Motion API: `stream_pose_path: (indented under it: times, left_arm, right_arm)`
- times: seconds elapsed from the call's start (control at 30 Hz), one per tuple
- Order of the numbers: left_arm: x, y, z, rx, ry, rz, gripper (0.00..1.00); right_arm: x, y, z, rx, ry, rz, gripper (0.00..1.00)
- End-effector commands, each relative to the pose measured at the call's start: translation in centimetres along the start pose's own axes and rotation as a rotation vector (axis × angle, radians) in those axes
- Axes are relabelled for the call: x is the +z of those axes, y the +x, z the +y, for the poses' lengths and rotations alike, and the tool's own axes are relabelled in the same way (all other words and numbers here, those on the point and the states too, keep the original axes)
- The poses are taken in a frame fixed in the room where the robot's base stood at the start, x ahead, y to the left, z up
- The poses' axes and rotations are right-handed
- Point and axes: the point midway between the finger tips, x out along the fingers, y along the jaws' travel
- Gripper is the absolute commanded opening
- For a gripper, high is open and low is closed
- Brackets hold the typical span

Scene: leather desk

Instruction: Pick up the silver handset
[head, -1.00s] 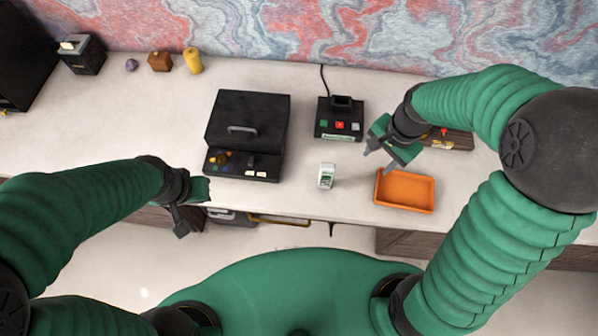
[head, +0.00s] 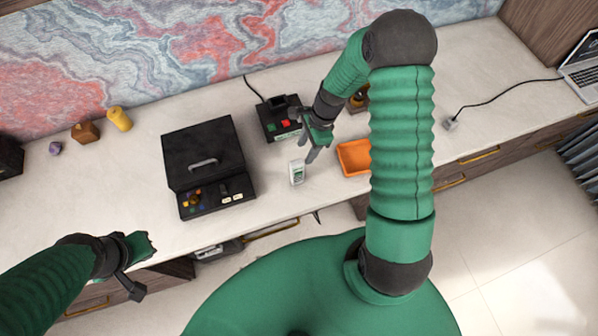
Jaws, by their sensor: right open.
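The silver handset (head: 297,172) is a small pale device with a green-edged screen or keypad. It stands on the light desk top, near the front edge and to the right of the black box. My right gripper (head: 302,137) is open, just behind and above the handset, with its fingers pointing down and left. Nothing shows between its fingers, and it looks apart from the handset. My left gripper (head: 142,267) hangs at the desk's front edge at lower left, far from the handset. Its jaws are not clear.
A black box with a handle (head: 205,163) stands left of the handset. A black dock with coloured buttons (head: 277,118) stands behind it. An orange tray (head: 353,158) lies right, partly behind my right arm. A laptop (head: 583,72) sits far right.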

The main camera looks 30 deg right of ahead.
Motion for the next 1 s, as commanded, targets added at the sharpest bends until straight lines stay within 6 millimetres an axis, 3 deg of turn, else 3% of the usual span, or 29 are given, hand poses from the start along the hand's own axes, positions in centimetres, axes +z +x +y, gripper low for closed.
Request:
stream_pose_path:
  times: [0.17, 0.4, 0.63, 1.0]
  left_arm:
    - [-0.2, -0.9, -0.1, 0.0, -0.002, 0.0, 0.0]
    - [-0.5, -2.0, -0.1, 0.0, -0.002, 0.0, 0.0]
    - [-0.5, -1.9, 0.0, 0.0, -0.001, 0.0, 0.0]
    - [-0.5, -1.9, 0.0, 0.0, -0.001, 0.0, 0.0]
  right_arm:
    - [0.5, 1.7, 0.3, 0.003, -0.002, -0.002, 0.49]
    - [0.1, 5.6, 0.2, 0.001, 0.0, -0.006, 0.49]
    - [0.2, 5.9, 0.1, -0.001, -0.001, -0.004, 0.48]
    - [0.6, 5.9, 0.2, -0.001, -0.002, -0.001, 0.0]
